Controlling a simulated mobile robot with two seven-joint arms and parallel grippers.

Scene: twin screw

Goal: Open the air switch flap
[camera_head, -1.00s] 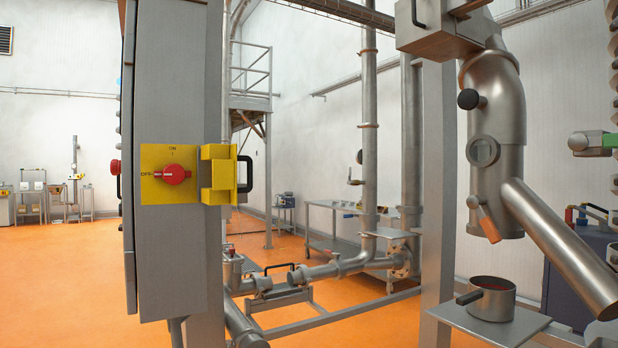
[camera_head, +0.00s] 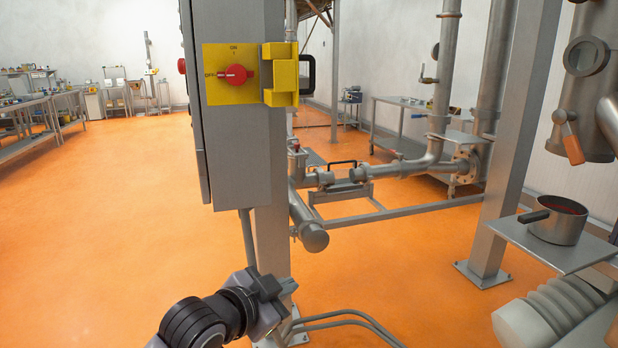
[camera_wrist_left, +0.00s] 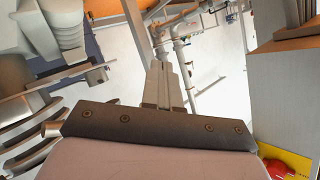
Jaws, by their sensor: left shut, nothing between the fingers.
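The air switch is a yellow plate (camera_head: 218,90) with a red rotary knob (camera_head: 236,75) on a grey cabinet in the head view. The knob is uncovered and its pointer is toward OFF. A yellow cover-like box (camera_head: 280,74) with a black handle (camera_head: 308,74) sits at the plate's right edge; I take it for the flap. My left gripper (camera_head: 284,286) is well below the switch, near the foot of the grey post, touching neither. In the left wrist view its fingers (camera_wrist_left: 160,68) are shut and empty, and the red knob (camera_wrist_left: 287,169) shows at the lower right. My right gripper is not visible.
The grey cabinet (camera_head: 238,160) and its post (camera_head: 271,225) stand close beside my left gripper. Pipes (camera_head: 410,165) run behind to the right. A saucepan (camera_head: 555,222) stands on a metal shelf (camera_head: 545,250) at right. Orange floor (camera_head: 110,220) is open on the left.

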